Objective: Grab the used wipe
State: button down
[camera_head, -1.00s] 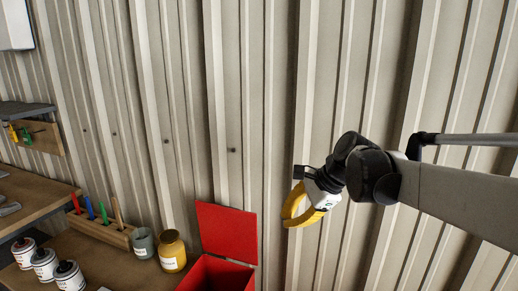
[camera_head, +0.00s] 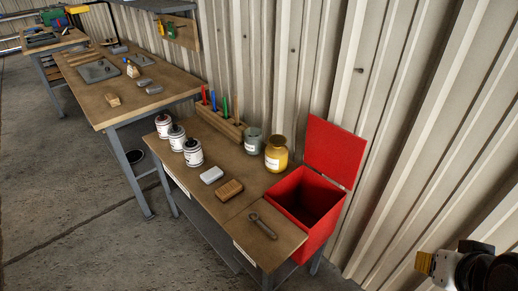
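My gripper (camera_head: 425,263) shows at the lower right edge, its yellow fingers seen edge-on, well right of the red bin and apart from the tables. Whether it is open or shut cannot be made out, and I see nothing held. I cannot pick out a used wipe for certain. A small pale grey block-like item (camera_head: 211,174) lies on the near table, beside a brown wooden block (camera_head: 229,189). Small grey pieces (camera_head: 145,84) lie on the farther bench; they are too small to identify.
A red bin (camera_head: 325,245) with its lid open stands at the near table's right end. A wrench (camera_head: 263,226), several labelled cans (camera_head: 193,152), a yellow jar (camera_head: 276,154) and a grey pot (camera_head: 252,141) are on the near table (camera_head: 240,213). A corrugated wall runs behind. Floor at left is clear.

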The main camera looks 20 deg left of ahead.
aim_at(158, 88)
jog(key=u, duration=1.2)
jog(key=j, duration=0.35)
jog(key=i+j, duration=0.25)
jog(key=i+j+z, duration=0.1)
jog(key=i+j, duration=0.15)
jog(key=j, duration=0.25)
jog(key=i+j, duration=0.2)
jog(key=j, duration=0.2)
jog(key=i+j+z, duration=0.1)
jog(key=i+j, duration=0.35)
jog(key=j, duration=0.35)
jog(key=i+j+z, duration=0.1)
jog(key=j, duration=0.3)
jog(key=i+j+z, duration=0.1)
jog(key=i, duration=0.4)
jog(key=i+j, duration=0.15)
jog(key=i, duration=0.4)
jog(key=i+j+z, duration=0.15)
jog(key=i, duration=0.35)
